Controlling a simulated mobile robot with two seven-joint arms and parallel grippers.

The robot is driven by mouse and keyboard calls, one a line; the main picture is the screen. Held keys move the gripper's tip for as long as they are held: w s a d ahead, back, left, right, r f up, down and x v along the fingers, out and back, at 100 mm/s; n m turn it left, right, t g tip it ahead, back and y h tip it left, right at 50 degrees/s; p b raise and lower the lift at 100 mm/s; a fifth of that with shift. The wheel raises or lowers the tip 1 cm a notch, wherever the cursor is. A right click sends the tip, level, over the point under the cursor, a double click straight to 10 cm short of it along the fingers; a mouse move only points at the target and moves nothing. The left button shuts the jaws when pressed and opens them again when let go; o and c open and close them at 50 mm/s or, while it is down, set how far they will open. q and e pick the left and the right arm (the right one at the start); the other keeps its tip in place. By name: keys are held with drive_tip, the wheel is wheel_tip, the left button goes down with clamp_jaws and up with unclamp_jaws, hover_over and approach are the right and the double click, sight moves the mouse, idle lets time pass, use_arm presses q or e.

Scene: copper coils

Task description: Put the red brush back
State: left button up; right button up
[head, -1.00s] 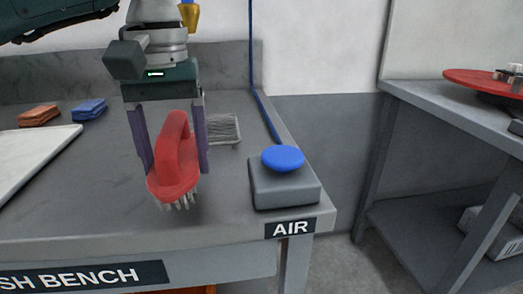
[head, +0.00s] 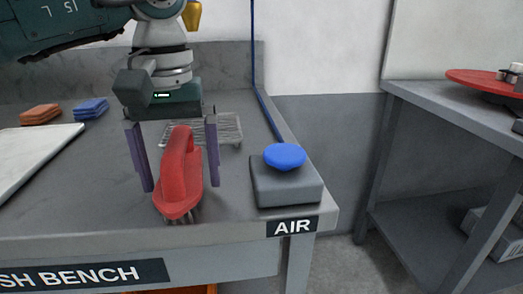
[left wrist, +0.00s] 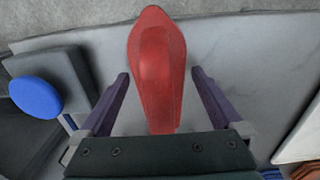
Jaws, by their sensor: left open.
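The red brush (head: 178,172) is on the grey bench near its front edge, bristles down, with its handle on top. My left gripper (head: 181,186) is open, pointing down, with one purple finger on each side of the brush. In the left wrist view the brush (left wrist: 157,65) lies between the spread fingers (left wrist: 160,74), with a gap on both sides. A wire rack (head: 229,128) lies on the bench behind the brush, partly hidden by my gripper. My right gripper is not in view.
A grey box with a blue button (head: 285,156) stands right of the brush, above the AIR label. A side bench (head: 455,115) stands at the right, across a gap.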

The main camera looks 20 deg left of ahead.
use_arm(q)
wheel_tip(320, 180, up, 12)
drive_tip(key=shift+r+p, duration=0.1)
drive_tip(key=shift+p, duration=0.6)
